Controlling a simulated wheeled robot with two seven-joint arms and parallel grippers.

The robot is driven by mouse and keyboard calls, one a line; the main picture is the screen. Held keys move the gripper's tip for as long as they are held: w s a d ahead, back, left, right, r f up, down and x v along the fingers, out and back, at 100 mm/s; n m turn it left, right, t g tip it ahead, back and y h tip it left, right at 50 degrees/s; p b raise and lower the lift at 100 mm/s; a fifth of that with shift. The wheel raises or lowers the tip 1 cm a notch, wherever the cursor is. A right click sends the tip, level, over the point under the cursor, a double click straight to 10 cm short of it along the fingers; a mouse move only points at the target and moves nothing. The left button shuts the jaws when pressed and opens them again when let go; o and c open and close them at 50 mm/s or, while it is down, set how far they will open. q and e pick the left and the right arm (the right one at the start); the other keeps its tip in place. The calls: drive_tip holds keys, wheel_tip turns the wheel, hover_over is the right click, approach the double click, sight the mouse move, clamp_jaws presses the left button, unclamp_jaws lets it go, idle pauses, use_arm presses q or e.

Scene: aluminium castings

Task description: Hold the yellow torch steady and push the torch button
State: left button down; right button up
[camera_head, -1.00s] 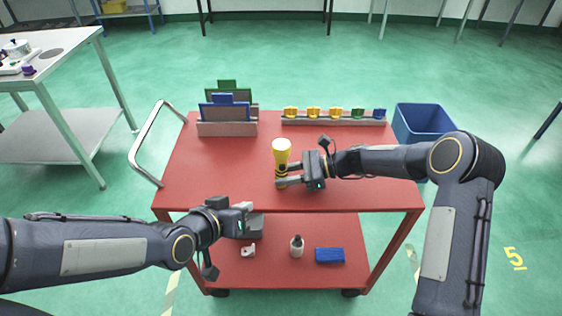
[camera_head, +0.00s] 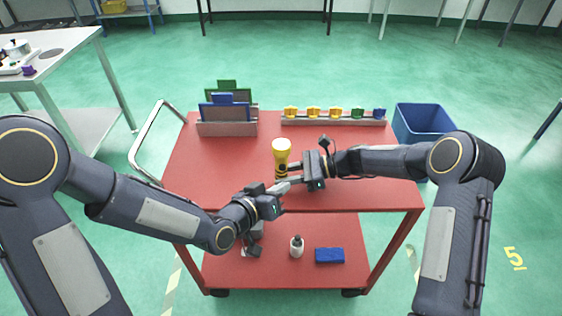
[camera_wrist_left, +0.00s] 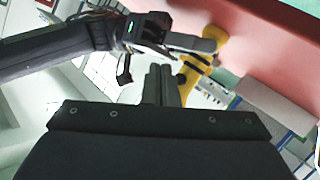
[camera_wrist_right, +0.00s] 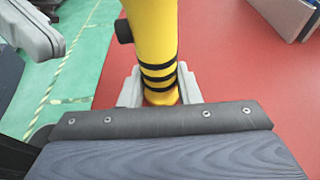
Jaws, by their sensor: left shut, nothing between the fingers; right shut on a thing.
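The yellow torch (camera_head: 281,150) stands upright near the front of the red cart top, wide head up. My right gripper (camera_head: 289,177) is shut around its lower body from the right. In the right wrist view, the torch (camera_wrist_right: 152,38) shows black bands low down and a dark round button (camera_wrist_right: 124,31) on its left side. My left gripper (camera_head: 283,187) is shut and empty, just in front of the torch near the cart's front edge. In the left wrist view its closed fingers (camera_wrist_left: 161,84) point toward the torch (camera_wrist_left: 192,76). I cannot tell whether they touch it.
Behind are a holder with upright panels (camera_head: 226,128) and a rack of yellow, green and blue pieces (camera_head: 333,121). A blue bin (camera_head: 424,122) stands right. The lower shelf holds a bottle (camera_head: 297,247) and blue block (camera_head: 330,256).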

sight(278, 176)
use_arm(q)
drive_tip(key=shift+w+a, duration=0.1)
drive_tip(key=shift+w, duration=1.35)
drive_tip(key=shift+w, duration=0.1)
idle(0.9)
drive_tip(key=shift+w, duration=0.35)
drive_tip(key=shift+w, duration=0.3)
idle(0.4)
drive_tip(key=shift+s, duration=0.8)
drive_tip(key=shift+s, duration=0.1)
drive_tip(key=s, duration=0.5)
drive_tip(key=shift+s+d, duration=0.25)
drive_tip(key=shift+s, duration=0.15)
